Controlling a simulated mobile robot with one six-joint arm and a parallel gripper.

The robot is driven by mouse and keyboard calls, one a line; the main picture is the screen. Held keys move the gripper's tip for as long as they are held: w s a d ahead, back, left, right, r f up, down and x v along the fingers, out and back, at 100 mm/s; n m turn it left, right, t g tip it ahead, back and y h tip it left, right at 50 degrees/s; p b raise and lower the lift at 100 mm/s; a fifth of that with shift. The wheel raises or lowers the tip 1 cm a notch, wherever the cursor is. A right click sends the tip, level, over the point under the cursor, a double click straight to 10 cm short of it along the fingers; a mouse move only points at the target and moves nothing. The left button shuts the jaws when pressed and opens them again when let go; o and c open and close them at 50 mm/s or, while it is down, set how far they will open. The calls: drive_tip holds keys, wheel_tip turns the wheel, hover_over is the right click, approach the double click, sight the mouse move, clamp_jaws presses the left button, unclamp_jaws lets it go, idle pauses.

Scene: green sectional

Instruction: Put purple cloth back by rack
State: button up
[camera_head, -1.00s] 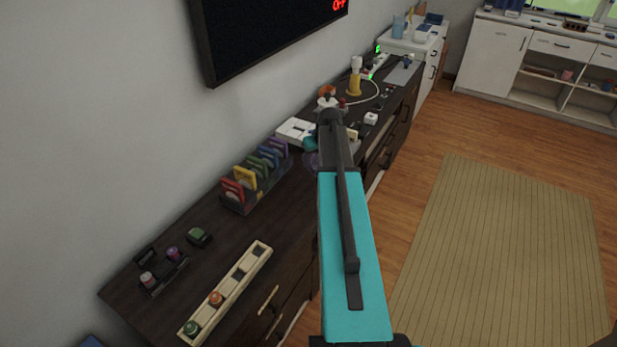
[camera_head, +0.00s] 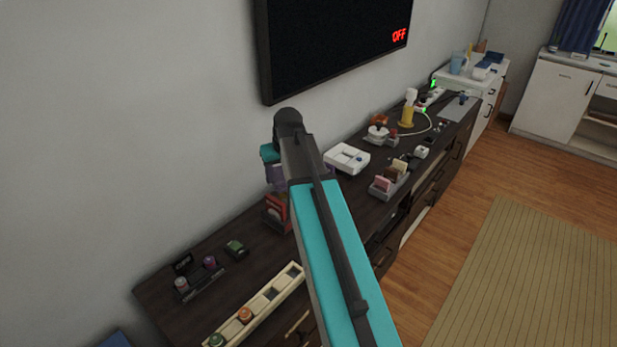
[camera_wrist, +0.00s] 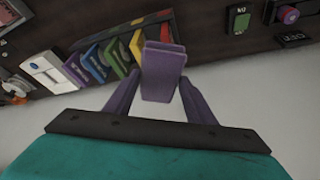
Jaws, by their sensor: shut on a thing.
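The purple cloth (camera_wrist: 163,72), a folded upright piece, is between the fingertips of my gripper (camera_wrist: 160,84) in the wrist view. My gripper is shut on it and holds it up in front of the wall side of the rack. The dark rack (camera_wrist: 126,46) holds upright blue, green and yellow pieces; a red piece is partly behind the cloth in that view. In the head view my arm covers most of the rack, and only the red piece (camera_head: 277,214) at its near end shows. My gripper (camera_head: 275,172) is mostly hidden behind the arm there.
On the dark cabinet (camera_head: 200,320) stand a cream tray (camera_head: 270,296) with round pieces, a small green item (camera_head: 235,248), and a small holder (camera_head: 200,282). A white box (camera_head: 347,158) and a smaller rack (camera_head: 388,184) lie beyond my arm. A screen (camera_head: 335,45) hangs above.

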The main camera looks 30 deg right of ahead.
drive_tip(key=s+a+r, duration=0.2)
drive_tip(key=a+r, duration=0.1)
drive_tip(key=a, duration=0.6)
drive_tip(key=s+a+r+n+b, duration=0.1)
drive_tip(key=a+r, duration=0.3)
drive_tip(key=a, duration=0.6)
drive_tip(key=shift+s, duration=0.4)
